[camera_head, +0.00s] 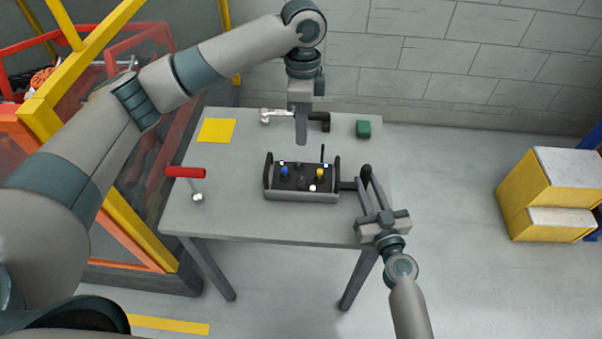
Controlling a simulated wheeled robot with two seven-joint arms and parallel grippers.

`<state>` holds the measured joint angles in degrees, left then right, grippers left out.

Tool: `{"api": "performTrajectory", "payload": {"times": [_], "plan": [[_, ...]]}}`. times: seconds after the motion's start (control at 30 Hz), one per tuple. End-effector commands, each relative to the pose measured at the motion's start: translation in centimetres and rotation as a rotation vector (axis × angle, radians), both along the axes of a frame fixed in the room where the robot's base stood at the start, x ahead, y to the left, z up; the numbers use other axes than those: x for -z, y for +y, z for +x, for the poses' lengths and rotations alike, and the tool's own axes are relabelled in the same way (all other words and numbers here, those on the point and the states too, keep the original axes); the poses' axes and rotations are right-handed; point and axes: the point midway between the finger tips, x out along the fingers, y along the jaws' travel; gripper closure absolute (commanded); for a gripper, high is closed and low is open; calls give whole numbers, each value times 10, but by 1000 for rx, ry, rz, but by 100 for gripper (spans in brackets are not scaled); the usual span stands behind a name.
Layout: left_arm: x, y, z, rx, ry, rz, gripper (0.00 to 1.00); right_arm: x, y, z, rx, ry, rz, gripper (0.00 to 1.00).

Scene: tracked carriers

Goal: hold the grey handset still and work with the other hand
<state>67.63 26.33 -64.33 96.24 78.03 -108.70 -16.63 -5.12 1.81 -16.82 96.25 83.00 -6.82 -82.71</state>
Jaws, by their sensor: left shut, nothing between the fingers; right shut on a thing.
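The grey handset (300,196) lies flat near the middle of the table. Its dark top carries a blue knob (284,171), a yellow knob (320,173), small pale buttons and a thin upright antenna at the back right. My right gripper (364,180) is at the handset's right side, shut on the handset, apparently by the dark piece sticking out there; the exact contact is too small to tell. My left gripper (301,138) points down, shut and empty, over the handset's back edge in the picture. It appears to be above the handset, not touching it.
The grey table (240,220) also holds a yellow square (216,131), a red-handled tool (185,172) at the left, a silver and black tool (276,116) partly behind my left gripper, and a green block (363,128). Yellow boxes (521,196) stand right; a yellow-framed fence (72,70) stands left.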

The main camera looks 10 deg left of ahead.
Motion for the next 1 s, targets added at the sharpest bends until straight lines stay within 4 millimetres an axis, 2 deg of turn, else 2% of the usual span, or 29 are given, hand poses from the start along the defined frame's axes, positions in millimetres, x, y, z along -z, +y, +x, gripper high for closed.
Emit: {"api": "performTrajectory", "payload": {"times": [0.17,0.37,0.57,1.0], "plan": [[2,0,0,-1,-1,0,100,0,0,0,0,0,0,100],[15,0,-2,-1,0,0,100,0,0,0,0,0,0,100],[42,-1,-5,-2,1,0,100,0,0,0,0,0,0,100],[116,-2,-14,-2,0,0,100,0,0,0,0,0,0,100]]}}
